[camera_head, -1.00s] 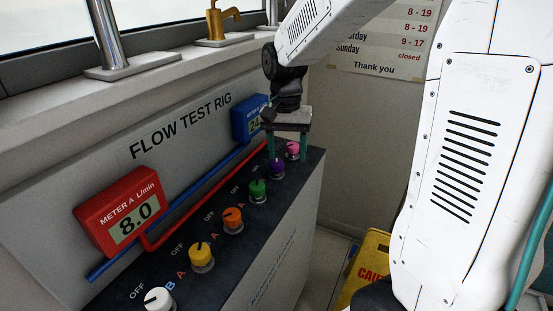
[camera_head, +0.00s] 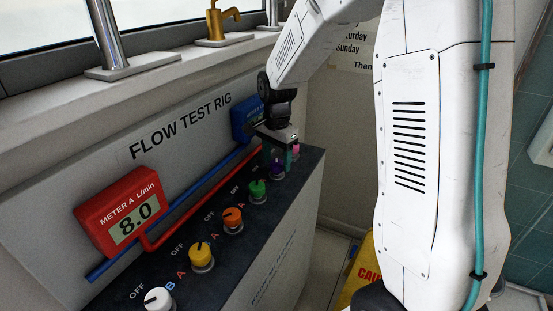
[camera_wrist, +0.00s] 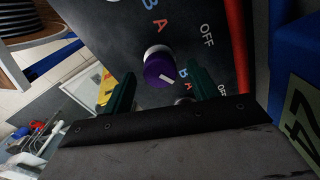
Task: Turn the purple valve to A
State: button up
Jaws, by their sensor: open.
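The purple valve (camera_wrist: 158,68) is a round knob with a white pointer line, near the middle of the wrist view. Its line points to the lower right of the picture; I cannot tell which label it is set to. Blue B, red A and white OFF marks are printed around it. My gripper (camera_wrist: 162,76) is open, with one green finger on each side of the knob; contact cannot be made out. In the head view my gripper (camera_head: 277,158) is down over the purple valve (camera_head: 277,171), which is partly hidden.
Green (camera_head: 257,191), orange (camera_head: 232,220), yellow (camera_head: 201,256) and white (camera_head: 158,300) knobs line the panel towards the camera. A pink knob (camera_head: 295,149) sits just beyond. A red meter (camera_head: 122,210) reads 8.0. A blue meter (camera_head: 244,121) is close behind my gripper.

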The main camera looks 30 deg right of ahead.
jog(key=shift+f, duration=0.25)
jog(key=shift+c, duration=0.3)
jog(key=c, duration=0.9)
jog(key=shift+c, duration=0.2)
